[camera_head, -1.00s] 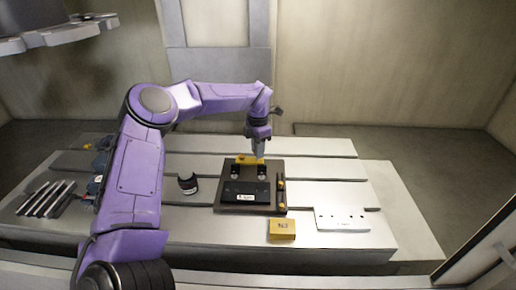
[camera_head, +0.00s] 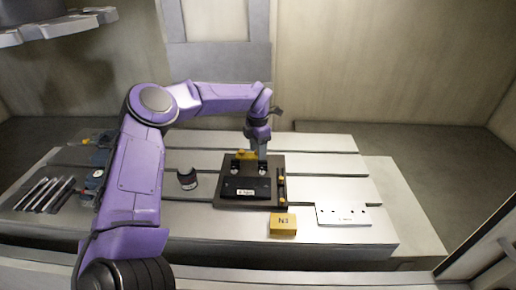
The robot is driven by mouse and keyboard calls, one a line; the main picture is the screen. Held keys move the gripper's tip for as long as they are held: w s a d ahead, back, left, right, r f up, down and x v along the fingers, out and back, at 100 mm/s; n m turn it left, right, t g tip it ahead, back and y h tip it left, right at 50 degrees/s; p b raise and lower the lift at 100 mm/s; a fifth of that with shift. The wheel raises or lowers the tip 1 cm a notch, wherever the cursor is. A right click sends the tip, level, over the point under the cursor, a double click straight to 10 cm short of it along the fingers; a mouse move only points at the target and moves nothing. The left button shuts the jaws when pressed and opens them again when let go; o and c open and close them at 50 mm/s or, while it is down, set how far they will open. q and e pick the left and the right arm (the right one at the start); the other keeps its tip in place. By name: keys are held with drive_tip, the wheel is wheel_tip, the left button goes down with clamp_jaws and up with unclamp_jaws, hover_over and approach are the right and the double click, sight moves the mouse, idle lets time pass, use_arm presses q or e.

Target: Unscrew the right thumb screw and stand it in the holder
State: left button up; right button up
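A dark mould base (camera_head: 230,202) lies on the slotted metal table, with a black block (camera_head: 246,188) bearing a white label on it. Two small dark-and-silver knobs, apparently the thumb screws, stand behind the block: the left one (camera_head: 235,168) and the right one (camera_head: 262,170). My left gripper (camera_head: 262,158) points down over the right screw, at or just above its top. Its fingers are too small to tell whether they are open or touching the screw. A pale plate with several holes (camera_head: 343,216) lies to the right; I cannot tell if it is the holder. My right gripper is not in view.
A yellow piece (camera_head: 246,154) sits at the back of the base. A dark strip with yellow knobs (camera_head: 281,183) runs along its right side. A labelled yellow block (camera_head: 283,229) is in front. A dark round item (camera_head: 187,179) and several metal bars (camera_head: 45,194) lie left.

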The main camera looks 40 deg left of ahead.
use_arm(q)
drive_tip(key=shift+r, duration=0.1)
drive_tip(key=shift+w+r, duration=0.1)
drive_tip(key=shift+r, duration=0.25)
wheel_tip(320, 180, up, 10)
drive_tip(key=b, duration=0.2)
drive_tip(key=shift+f, duration=0.15)
